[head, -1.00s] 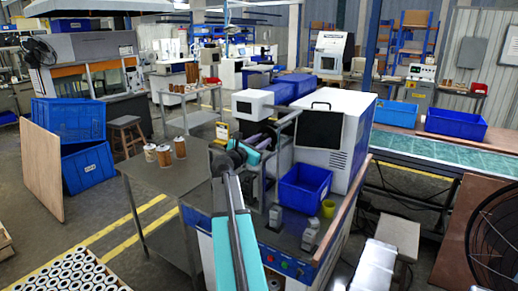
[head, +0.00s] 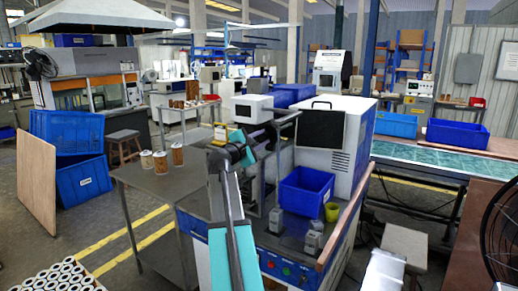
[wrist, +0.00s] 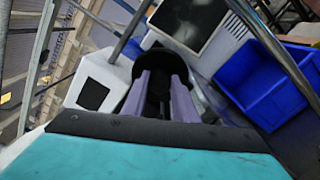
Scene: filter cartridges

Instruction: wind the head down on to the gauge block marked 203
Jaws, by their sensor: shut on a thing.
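In the wrist view my gripper's two grey-purple fingers (wrist: 162,88) are closed on a round black knob (wrist: 160,62). The fingers hide part of the knob. In the head view my arm reaches to the machine's left side, and its own teal and black end hides the grip. A white box with a dark window (head: 252,108) stands at the upper left of the machine; it shows left of my fingers in the wrist view (wrist: 96,92). Small grey blocks (head: 312,242) stand on the machine's front deck. No mark 203 is readable, and the contact under the head is hidden.
A blue bin (head: 304,190) and a yellow cup (head: 331,212) sit on the deck, right of my arm. A white cabinet with a dark screen (head: 320,129) stands behind. A grey table (head: 150,180) with several cartridges is at left. A slanting metal bar crosses the wrist view's right.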

